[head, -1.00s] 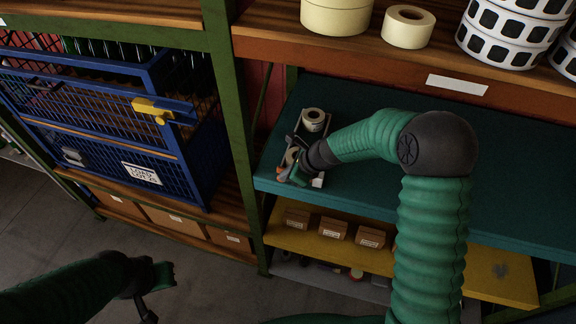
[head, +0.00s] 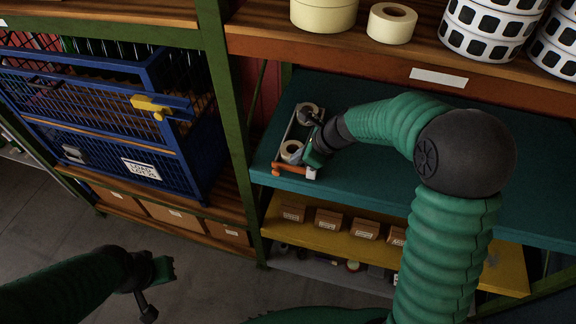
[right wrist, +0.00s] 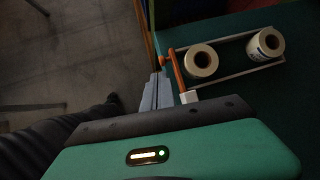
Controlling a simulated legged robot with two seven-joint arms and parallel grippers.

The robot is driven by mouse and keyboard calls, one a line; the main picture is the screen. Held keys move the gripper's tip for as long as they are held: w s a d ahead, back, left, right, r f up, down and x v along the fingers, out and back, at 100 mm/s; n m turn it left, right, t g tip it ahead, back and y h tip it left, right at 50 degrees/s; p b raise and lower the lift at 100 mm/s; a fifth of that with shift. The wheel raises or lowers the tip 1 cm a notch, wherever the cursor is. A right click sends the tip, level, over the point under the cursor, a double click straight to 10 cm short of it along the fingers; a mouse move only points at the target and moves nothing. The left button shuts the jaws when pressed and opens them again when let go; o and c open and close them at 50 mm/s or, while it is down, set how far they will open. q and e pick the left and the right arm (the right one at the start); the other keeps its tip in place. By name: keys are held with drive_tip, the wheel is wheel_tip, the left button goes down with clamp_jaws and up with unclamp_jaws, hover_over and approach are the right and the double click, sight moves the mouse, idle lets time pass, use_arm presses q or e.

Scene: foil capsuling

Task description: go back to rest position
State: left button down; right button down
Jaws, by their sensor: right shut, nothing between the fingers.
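My right gripper (head: 312,158) is beside the right side of a small rack on the teal shelf. In the right wrist view its grey fingers (right wrist: 157,92) are together and empty, just left of the rack's orange end bar (right wrist: 177,72). The rack (right wrist: 225,74) has thin pale rails and holds two whitish rolls, one nearer the orange bar (right wrist: 201,61) and one farther off (right wrist: 267,44). In the head view part of the rack is hidden by my right gripper. My left gripper (head: 165,270) hangs at lower left over the floor, away from everything; its jaw opening is unclear.
The teal shelf (head: 380,170) is bare around my right forearm. An upper shelf (head: 350,52) with rolls overhangs it. Below is a yellow shelf (head: 330,238) with several small boxes. A green post (head: 228,120) and a blue cage (head: 110,140) stand left.

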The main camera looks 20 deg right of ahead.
drive_tip(key=s+f+n+g+h+b, duration=0.2)
drive_tip(key=s+f+n+h+b, duration=0.2)
drive_tip(key=s+f+n+b, duration=1.3)
wheel_tip(320, 180, down, 5)
drive_tip(key=s+n, duration=0.2)
drive_tip(key=n, duration=0.6)
drive_tip(key=shift+s+g+b, duration=0.3)
drive_tip(key=shift+s+b, duration=0.05)
drive_tip(key=shift+s, duration=0.05)
